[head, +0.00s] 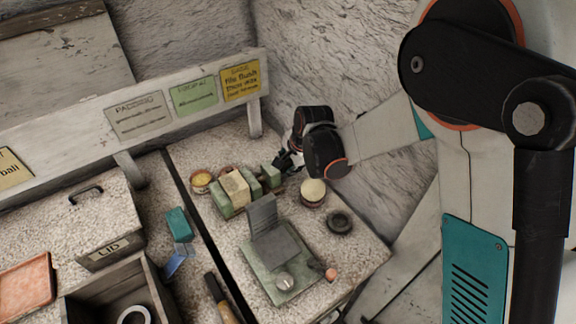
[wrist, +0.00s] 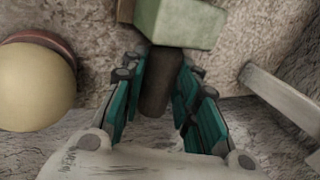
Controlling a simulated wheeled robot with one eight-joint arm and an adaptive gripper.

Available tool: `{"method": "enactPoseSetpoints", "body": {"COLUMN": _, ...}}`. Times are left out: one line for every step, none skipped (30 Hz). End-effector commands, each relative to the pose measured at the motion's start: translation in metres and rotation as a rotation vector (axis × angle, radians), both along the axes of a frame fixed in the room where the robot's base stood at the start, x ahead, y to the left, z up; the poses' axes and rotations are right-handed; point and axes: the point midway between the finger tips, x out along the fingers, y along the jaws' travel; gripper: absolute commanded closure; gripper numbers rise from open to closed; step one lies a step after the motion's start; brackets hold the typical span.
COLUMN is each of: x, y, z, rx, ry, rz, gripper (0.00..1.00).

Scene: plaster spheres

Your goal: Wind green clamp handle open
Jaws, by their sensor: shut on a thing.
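The green clamp (head: 253,187) stands on the speckled bench, with a pale cream block (head: 234,188) between its green parts. In the wrist view a green block of the clamp (wrist: 183,22) is at the top, and a dark cylindrical handle (wrist: 160,82) sticks out of it towards me. My gripper (wrist: 157,72) has its teal-padded fingers on both sides of this handle and is shut on it. In the head view my gripper (head: 285,162) is at the clamp's right end; the arm's dark wrist partly covers it, and the handle is hard to make out there.
A cream ball (head: 313,188) on a reddish-banded base sits close by the gripper; it also shows in the wrist view (wrist: 36,88). A dark round dish (head: 339,222) and a green stand with a grey plate (head: 262,220) are nearer. The wall is close behind.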

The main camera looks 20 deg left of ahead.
Motion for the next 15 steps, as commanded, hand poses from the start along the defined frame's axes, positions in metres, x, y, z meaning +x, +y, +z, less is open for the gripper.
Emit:
{"method": "enactPoseSetpoints", "body": {"x": -0.0010, "y": -0.0022, "z": -0.0036, "rx": 0.027, "ry": -0.024, "rz": -0.002, "gripper": 0.95}}
{"method": "enactPoseSetpoints", "body": {"x": -0.0012, "y": -0.0025, "z": -0.0041, "rx": 0.044, "ry": -0.039, "rz": -0.001, "gripper": 0.95}}
{"method": "enactPoseSetpoints", "body": {"x": -0.0015, "y": -0.0027, "z": -0.0046, "rx": 0.069, "ry": -0.059, "rz": -0.001, "gripper": 0.95}}
{"method": "enactPoseSetpoints", "body": {"x": -0.0016, "y": -0.0029, "z": -0.0047, "rx": 0.085, "ry": -0.074, "rz": -0.002, "gripper": 0.95}}
{"method": "enactPoseSetpoints", "body": {"x": -0.0022, "y": -0.0030, "z": -0.0050, "rx": 0.101, "ry": -0.088, "rz": -0.001, "gripper": 0.95}}
{"method": "enactPoseSetpoints", "body": {"x": -0.0025, "y": -0.0033, "z": -0.0054, "rx": 0.124, "ry": -0.106, "rz": -0.001, "gripper": 0.95}}
{"method": "enactPoseSetpoints", "body": {"x": -0.0022, "y": -0.0034, "z": -0.0055, "rx": 0.138, "ry": -0.120, "rz": -0.001, "gripper": 0.95}}
{"method": "enactPoseSetpoints", "body": {"x": -0.0025, "y": -0.0035, "z": -0.0058, "rx": 0.154, "ry": -0.131, "rz": -0.001, "gripper": 0.95}}
{"method": "enactPoseSetpoints", "body": {"x": -0.0025, "y": -0.0040, "z": -0.0060, "rx": 0.172, "ry": -0.149, "rz": -0.001, "gripper": 0.95}}
{"method": "enactPoseSetpoints", "body": {"x": -0.0028, "y": -0.0042, "z": -0.0061, "rx": 0.185, "ry": -0.159, "rz": -0.001, "gripper": 0.95}}
{"method": "enactPoseSetpoints", "body": {"x": -0.0028, "y": -0.0042, "z": -0.0060, "rx": 0.198, "ry": -0.170, "rz": -0.002, "gripper": 0.95}}
{"method": "enactPoseSetpoints", "body": {"x": -0.0028, "y": -0.0045, "z": -0.0060, "rx": 0.212, "ry": -0.183, "rz": -0.001, "gripper": 0.95}}
{"method": "enactPoseSetpoints", "body": {"x": -0.0030, "y": -0.0045, "z": -0.0059, "rx": 0.223, "ry": -0.192, "rz": -0.001, "gripper": 0.95}}
{"method": "enactPoseSetpoints", "body": {"x": -0.0034, "y": -0.0046, "z": -0.0060, "rx": 0.233, "ry": -0.199, "rz": -0.001, "gripper": 0.95}}
{"method": "enactPoseSetpoints", "body": {"x": -0.0033, "y": -0.0046, "z": -0.0059, "rx": 0.244, "ry": -0.210, "rz": -0.001, "gripper": 0.95}}
